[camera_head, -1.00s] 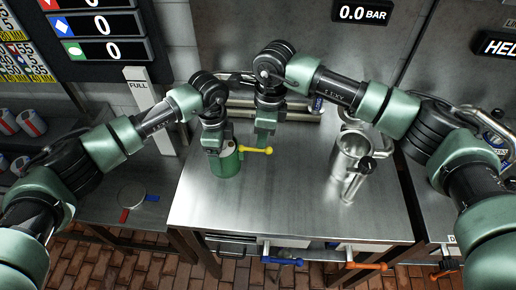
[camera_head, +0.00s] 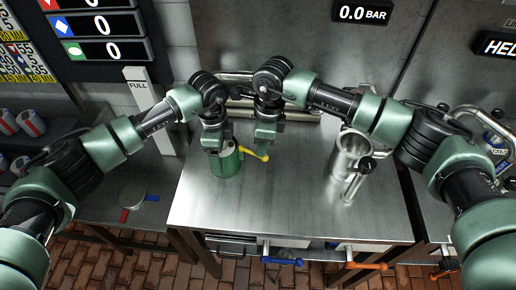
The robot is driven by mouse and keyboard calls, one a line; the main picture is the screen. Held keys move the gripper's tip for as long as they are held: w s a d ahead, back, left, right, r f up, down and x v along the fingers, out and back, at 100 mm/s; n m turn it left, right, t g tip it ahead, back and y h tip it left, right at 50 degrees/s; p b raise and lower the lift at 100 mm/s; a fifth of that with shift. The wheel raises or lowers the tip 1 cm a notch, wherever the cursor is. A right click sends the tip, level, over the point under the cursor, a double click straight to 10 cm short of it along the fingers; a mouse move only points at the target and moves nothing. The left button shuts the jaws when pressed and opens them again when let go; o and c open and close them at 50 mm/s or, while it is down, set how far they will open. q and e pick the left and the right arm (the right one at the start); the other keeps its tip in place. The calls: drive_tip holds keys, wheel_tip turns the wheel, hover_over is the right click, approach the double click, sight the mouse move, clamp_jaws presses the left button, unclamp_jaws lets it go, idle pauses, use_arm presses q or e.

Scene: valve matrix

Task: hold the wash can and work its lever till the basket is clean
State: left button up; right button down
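The wash can (camera_head: 227,166) is a green can standing on the left part of the steel table. Its yellow lever (camera_head: 254,154) sticks out to the right and slopes down to a round knob. My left gripper (camera_head: 213,148) is over the left side of the can's top, and its fingers are too small and dark to tell open from shut. My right gripper (camera_head: 265,143) points down at the lever, just above or touching the knob end; its fingers also do not show clearly. The basket inside the can is hidden.
A steel jug-like vessel (camera_head: 350,158) with a black-knobbed handle stands on the table's right. The middle of the steel table (camera_head: 270,205) is clear. Blue (camera_head: 283,261) and orange (camera_head: 366,266) valve handles sit below its front edge. A round disc lies at left (camera_head: 132,196).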

drive_tip(key=d, duration=0.1)
drive_tip(key=d+r, duration=0.1)
drive_tip(key=d, duration=0.1)
drive_tip(key=shift+s, duration=0.2)
drive_tip(key=shift+r, duration=0.1)
wheel_tip(320, 180, up, 12)
drive_tip(key=d, duration=0.1)
drive_tip(key=shift+d, duration=0.15)
idle(0.5)
